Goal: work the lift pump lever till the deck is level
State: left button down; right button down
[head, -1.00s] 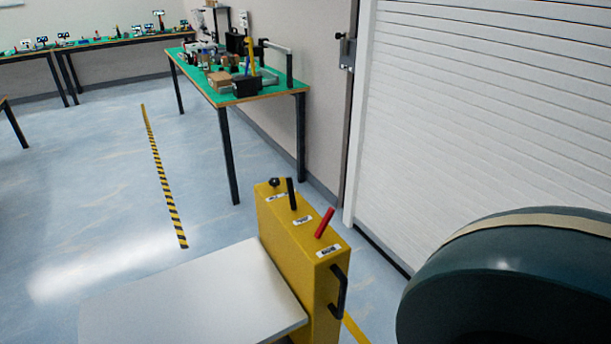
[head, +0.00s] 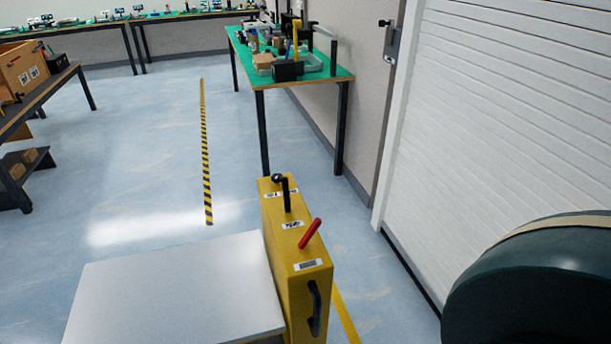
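A yellow lift column (head: 295,265) stands in the lower middle of the head view. On its sloping top are a black lever (head: 286,195), a red lever (head: 311,233) tilted to the right, and a small black knob behind the black lever. Small labels sit by them, too small to read; I cannot tell for sure which lever is the pump. A black handle (head: 315,308) is on the column's near face. The flat pale grey deck (head: 180,290) joins the column's left side; its near edge is cut off. Neither gripper is in view.
A green-topped bench (head: 330,72) with tools stands behind the column. A white shutter (head: 500,120) is to the right. A dark table (head: 45,90) with a wooden crate (head: 22,70) is at the left. The blue floor with a striped line (head: 206,160) is open.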

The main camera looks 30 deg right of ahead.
aim_at(284, 179)
jog(key=l+u, duration=0.15)
jog(key=l, duration=0.9)
jog(key=i+l, duration=0.15)
jog(key=l, duration=0.15)
jog(key=i+l, duration=0.2)
jog(key=l+u, duration=0.05)
jog(key=l, duration=0.05)
